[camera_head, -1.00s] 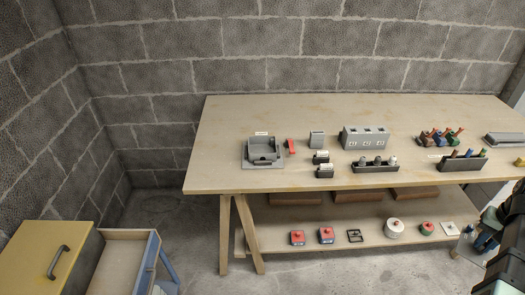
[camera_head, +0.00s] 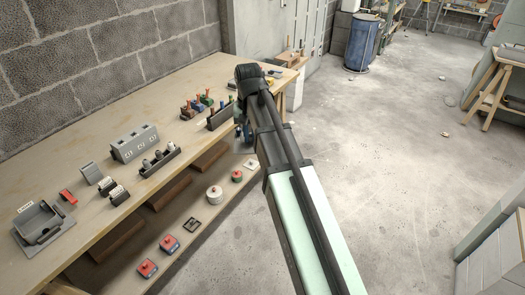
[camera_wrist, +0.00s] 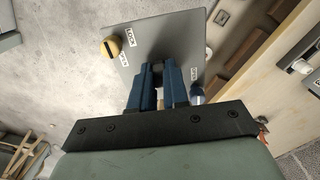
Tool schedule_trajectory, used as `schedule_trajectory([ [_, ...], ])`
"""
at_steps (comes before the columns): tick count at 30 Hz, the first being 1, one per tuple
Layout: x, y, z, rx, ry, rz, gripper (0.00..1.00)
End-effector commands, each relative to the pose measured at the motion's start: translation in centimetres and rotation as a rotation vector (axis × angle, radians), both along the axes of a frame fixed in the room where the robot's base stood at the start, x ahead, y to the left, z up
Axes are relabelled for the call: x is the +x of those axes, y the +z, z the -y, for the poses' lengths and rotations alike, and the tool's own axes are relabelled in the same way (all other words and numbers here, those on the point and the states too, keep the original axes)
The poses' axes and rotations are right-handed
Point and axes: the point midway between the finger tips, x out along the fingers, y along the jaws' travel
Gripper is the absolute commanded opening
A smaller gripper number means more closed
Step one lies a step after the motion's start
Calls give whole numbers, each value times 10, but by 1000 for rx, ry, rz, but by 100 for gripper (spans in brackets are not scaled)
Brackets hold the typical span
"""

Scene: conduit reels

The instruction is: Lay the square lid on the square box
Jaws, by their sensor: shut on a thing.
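A flat square grey plate with a yellow knob and small labels, which looks like the square lid (camera_wrist: 180,40), fills the upper middle of the wrist view. My gripper (camera_wrist: 164,72) has its blue fingers closed together over the middle of this plate and holds it; the exact grip point is hidden. In the head view my gripper (camera_head: 245,140) hangs near the table's front edge, mostly behind my arm. An open grey box with a label (camera_head: 40,225), which looks like the square box, sits on the table at the lower left, well away from my gripper.
The tabletop holds a grey socket block (camera_head: 134,144), a black rack (camera_head: 160,162) and a red piece (camera_head: 68,197). The lower shelf holds red boxes (camera_head: 168,243), a black frame (camera_head: 192,224), a white round box (camera_head: 214,195) and a white plate (camera_head: 249,163). Open floor lies right.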

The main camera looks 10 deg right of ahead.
Motion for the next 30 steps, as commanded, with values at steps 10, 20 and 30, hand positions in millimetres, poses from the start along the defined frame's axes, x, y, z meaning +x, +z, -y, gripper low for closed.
schedule_trajectory([
  [10,3,20,-116,-1,136,-2,0],
  [20,-9,17,-226,-1,309,-2,0],
  [30,-33,7,-344,-1,524,-3,0],
])
